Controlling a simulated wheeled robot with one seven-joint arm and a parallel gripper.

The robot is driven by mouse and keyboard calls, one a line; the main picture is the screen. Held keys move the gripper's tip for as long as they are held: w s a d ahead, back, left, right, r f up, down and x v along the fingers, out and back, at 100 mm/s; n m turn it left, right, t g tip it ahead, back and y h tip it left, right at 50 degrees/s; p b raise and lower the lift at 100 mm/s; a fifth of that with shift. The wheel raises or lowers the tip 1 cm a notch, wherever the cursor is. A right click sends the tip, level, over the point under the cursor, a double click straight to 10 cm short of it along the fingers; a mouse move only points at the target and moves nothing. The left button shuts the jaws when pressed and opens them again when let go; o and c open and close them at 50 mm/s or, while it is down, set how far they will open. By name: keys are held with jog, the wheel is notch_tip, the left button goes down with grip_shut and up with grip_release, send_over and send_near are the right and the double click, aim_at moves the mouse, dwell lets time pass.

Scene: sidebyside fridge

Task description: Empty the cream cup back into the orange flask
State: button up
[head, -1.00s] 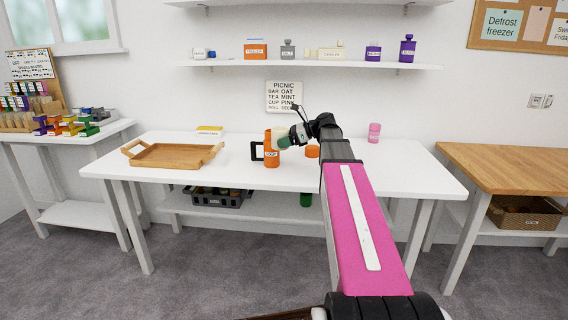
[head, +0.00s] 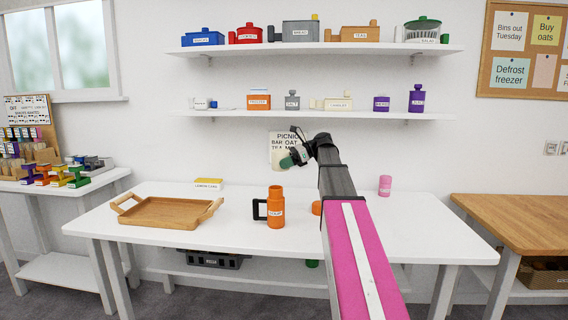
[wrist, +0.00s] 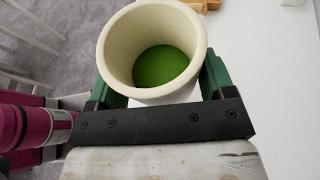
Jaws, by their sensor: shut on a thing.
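The orange flask (head: 276,210) stands upright on the white table, with a black handle on its left and a white label. My gripper (head: 288,161) is above the flask and slightly right of it, clear of its top. Its green fingers are shut on the cream cup (wrist: 110,57). In the wrist view the cup's mouth faces the camera, and green contents (wrist: 161,66) show at its bottom. In the head view the pale cup (head: 279,157) blends with the sign behind it. The inside of the flask is hidden.
A wooden tray (head: 127,212) lies left of the flask. An orange round piece (head: 316,208), partly behind my arm, is to its right. A pink container (head: 385,186) stands farther right. A picnic sign (head: 284,136) and loaded shelves (head: 320,48) are on the wall behind.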

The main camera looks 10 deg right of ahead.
jog(key=shift+f, duration=0.1)
jog(key=shift+w+d+f+n+h, duration=0.1)
jog(key=shift+f+n+h, duration=0.1)
jog(key=shift+f, duration=0.7)
jog(key=shift+w+d+f+n+h, duration=0.1)
jog(key=shift+f+n+h, duration=0.1)
jog(key=shift+f, duration=0.7)
jog(key=shift+t, duration=0.3)
jog(key=shift+w+d+n+t+h, duration=0.15)
jog(key=shift+n+t+h, duration=0.15)
jog(key=shift+n+h, duration=0.2)
jog(key=shift+w+d+r+n+t+h, duration=0.1)
jog(key=shift+w+r+n+t+h, duration=0.05)
jog(key=shift+n+t+h, duration=0.3)
jog(key=shift+w+d+r+n+t+h, duration=0.1)
jog(key=shift+r+n+t+h, duration=0.1)
jog(key=shift+n+t+h, duration=0.2)
